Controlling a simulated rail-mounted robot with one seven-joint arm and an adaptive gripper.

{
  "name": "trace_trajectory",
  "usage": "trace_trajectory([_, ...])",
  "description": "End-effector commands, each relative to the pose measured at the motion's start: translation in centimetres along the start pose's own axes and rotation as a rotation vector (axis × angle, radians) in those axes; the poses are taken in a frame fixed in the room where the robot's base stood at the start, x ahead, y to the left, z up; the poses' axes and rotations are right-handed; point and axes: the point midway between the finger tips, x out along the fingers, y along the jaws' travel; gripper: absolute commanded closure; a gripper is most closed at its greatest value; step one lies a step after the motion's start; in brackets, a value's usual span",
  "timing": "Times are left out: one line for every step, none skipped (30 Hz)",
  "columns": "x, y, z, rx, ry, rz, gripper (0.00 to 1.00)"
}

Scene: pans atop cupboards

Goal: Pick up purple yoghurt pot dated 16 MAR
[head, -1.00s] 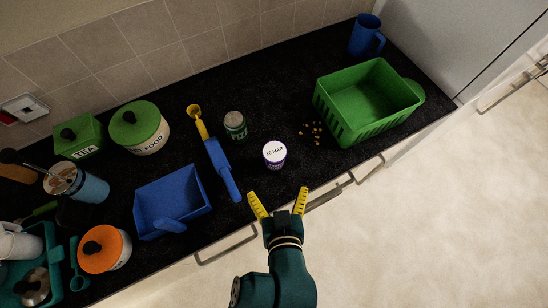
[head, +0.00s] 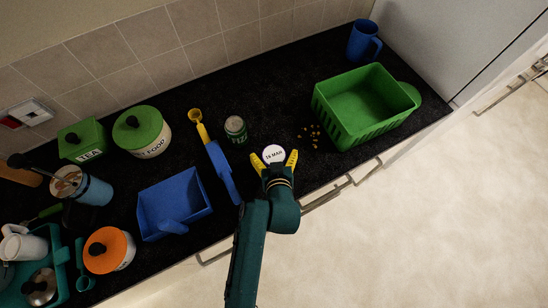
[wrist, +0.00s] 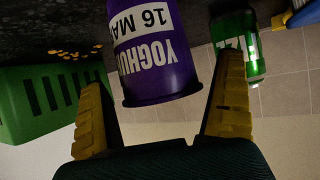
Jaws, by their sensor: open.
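The pot's lower part is hidden by my gripper in the head view.
A green can (head: 236,129) stands left of the pot. A blue brush-like tool (head: 223,170) and blue dustpan (head: 175,203) lie further left. Yellow bits (head: 311,134) and a green basket (head: 366,105) are to the right. A blue jug (head: 363,40) stands at the back right.

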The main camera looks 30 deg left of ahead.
Motion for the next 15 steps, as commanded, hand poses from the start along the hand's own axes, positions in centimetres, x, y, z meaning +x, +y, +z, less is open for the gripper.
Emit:
trace_trajectory([-0.01, 0.00, 0.06, 0.000, -0.001, 0.000, 0.00])
trace_trajectory([-0.02, 0.00, 0.05, 0.000, 0.000, 0.000, 0.00])
trace_trajectory([-0.02, 0.00, 0.05, 0.000, 0.000, 0.000, 0.00])
trace_trajectory([-0.03, 0.01, 0.04, 0.000, 0.000, 0.000, 0.02])
trace_trajectory([-0.04, 0.01, 0.04, 0.000, 0.000, 0.000, 0.08])
trace_trajectory([-0.04, 0.01, 0.03, 0.000, 0.000, 0.000, 0.15])
trace_trajectory([-0.05, 0.01, 0.03, 0.000, 0.000, 0.000, 0.21])
trace_trajectory([-0.05, 0.01, 0.03, 0.000, 0.000, 0.000, 0.27])
trace_trajectory([-0.05, 0.01, 0.03, 0.000, 0.000, 0.000, 0.34])
trace_trajectory([-0.06, 0.01, 0.03, 0.000, 0.000, 0.000, 0.40])
trace_trajectory([-0.06, 0.01, 0.03, 0.000, 0.000, 0.000, 0.46])
trace_trajectory([-0.06, 0.01, 0.03, 0.000, 0.000, 0.000, 0.54])
trace_trajectory([-0.06, 0.01, 0.02, 0.000, 0.000, 0.000, 0.59])
trace_trajectory([-0.07, 0.02, 0.02, 0.000, 0.000, 0.000, 0.65])
trace_trajectory([-0.07, 0.02, 0.02, 0.000, 0.000, 0.000, 0.70])
